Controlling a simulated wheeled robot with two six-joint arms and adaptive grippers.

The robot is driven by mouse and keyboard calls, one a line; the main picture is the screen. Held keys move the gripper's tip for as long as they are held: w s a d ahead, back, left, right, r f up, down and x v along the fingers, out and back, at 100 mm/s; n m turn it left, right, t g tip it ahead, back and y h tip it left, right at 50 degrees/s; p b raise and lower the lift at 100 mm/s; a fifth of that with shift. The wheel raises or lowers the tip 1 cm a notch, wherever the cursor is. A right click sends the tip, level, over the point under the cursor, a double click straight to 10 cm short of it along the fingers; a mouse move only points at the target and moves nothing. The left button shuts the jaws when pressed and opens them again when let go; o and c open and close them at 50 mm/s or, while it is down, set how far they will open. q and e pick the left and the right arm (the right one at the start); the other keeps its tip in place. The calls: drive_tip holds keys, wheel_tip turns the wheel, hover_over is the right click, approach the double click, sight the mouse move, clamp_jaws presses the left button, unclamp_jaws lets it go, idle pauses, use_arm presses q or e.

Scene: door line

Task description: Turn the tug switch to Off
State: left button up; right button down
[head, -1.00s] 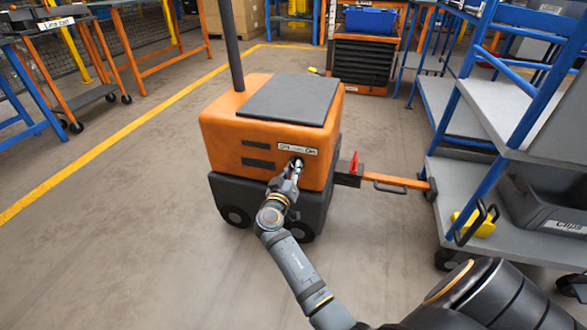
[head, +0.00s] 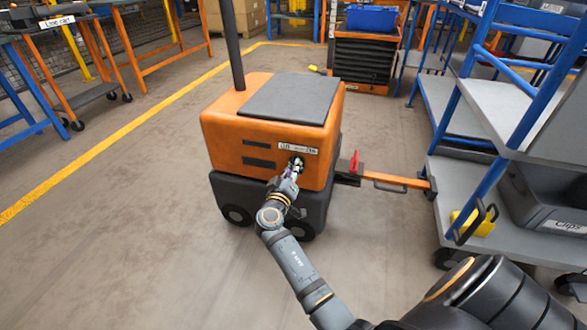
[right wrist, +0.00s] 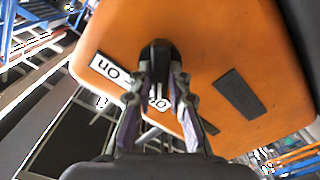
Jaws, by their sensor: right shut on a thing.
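The orange and dark grey tug (head: 225,138) stands on the floor in the middle of the head view. Its white Off/On label (head: 298,149) is on the upper right of the face towards me. The black switch (right wrist: 160,52) sits beside this label, which also shows in the right wrist view (right wrist: 112,70). My right gripper (head: 293,168) is at the switch, with its fingers closed around it in the right wrist view (right wrist: 161,72). The fingers partly cover the switch and label, so I cannot tell the exact setting. My left gripper is not in view.
An orange tow bar (head: 398,181) joins the tug to a blue-framed shelf cart (head: 470,190) on the right. A red lever (head: 354,161) stands by the hitch. Open floor (head: 130,230) lies to the left, with a yellow line (head: 110,142).

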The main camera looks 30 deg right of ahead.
drive_tip(key=c, duration=1.3)
unclamp_jaws()
drive_tip(key=shift+r, duration=0.1)
wheel_tip(320, 180, up, 10)
drive_tip(key=shift+f, duration=0.1)
